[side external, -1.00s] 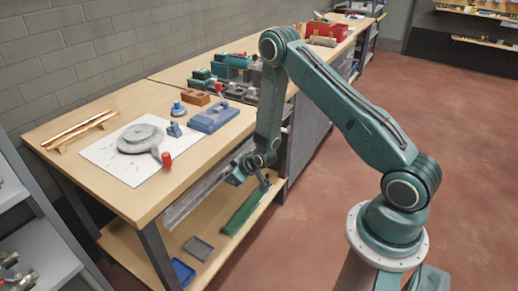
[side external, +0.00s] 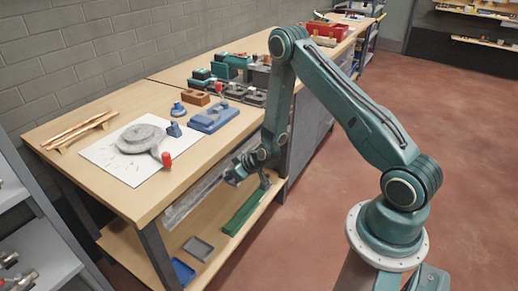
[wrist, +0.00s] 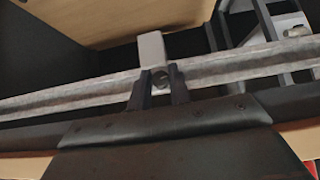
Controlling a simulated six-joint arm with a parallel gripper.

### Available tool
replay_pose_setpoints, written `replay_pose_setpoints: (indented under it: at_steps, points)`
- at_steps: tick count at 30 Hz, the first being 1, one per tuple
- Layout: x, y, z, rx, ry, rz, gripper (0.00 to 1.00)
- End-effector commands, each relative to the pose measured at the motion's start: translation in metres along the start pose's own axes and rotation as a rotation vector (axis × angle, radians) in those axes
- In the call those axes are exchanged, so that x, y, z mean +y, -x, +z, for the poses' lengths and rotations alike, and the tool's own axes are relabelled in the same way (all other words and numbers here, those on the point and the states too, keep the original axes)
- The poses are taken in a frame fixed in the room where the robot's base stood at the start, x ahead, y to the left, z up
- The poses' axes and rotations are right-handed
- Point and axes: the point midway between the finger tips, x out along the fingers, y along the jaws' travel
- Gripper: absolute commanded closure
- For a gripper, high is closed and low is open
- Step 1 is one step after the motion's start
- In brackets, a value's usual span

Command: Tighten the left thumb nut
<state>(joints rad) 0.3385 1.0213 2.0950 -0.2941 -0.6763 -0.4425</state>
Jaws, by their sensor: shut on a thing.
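My gripper (side external: 233,177) is at the front of the workbench, just below the top's edge, beside a long pale metal rail (side external: 196,196). In the wrist view my gripper (wrist: 160,88) has its two dark fingers close together, shut on a small dark round thumb nut (wrist: 163,77). The nut sits at the metal rail (wrist: 80,95), just below a light grey block (wrist: 152,48). The fingers cover the nut's sides, so how far it is screwed in cannot be seen. In the side view the nut is too small to make out.
The bench top holds a grey round casting (side external: 141,138) on white paper, a red-capped part (side external: 166,160) and a blue block (side external: 213,119). A green bar (side external: 241,212) and shallow trays (side external: 198,248) lie on the lower shelf. The floor at right is clear.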

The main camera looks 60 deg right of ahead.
Motion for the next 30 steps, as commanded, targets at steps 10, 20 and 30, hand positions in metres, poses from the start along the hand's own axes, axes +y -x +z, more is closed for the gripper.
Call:
replay_pose_setpoints:
  at_steps: [10,20,30]
  points:
    - [0.0032,-0.0022,-0.0138,0.036,-0.041,-0.038,1.0]
    - [0.0028,-0.002,-0.0137,0.035,-0.096,-0.099,1.0]
    - [0.0051,-0.0023,-0.0133,0.035,-0.171,-0.174,1.0]
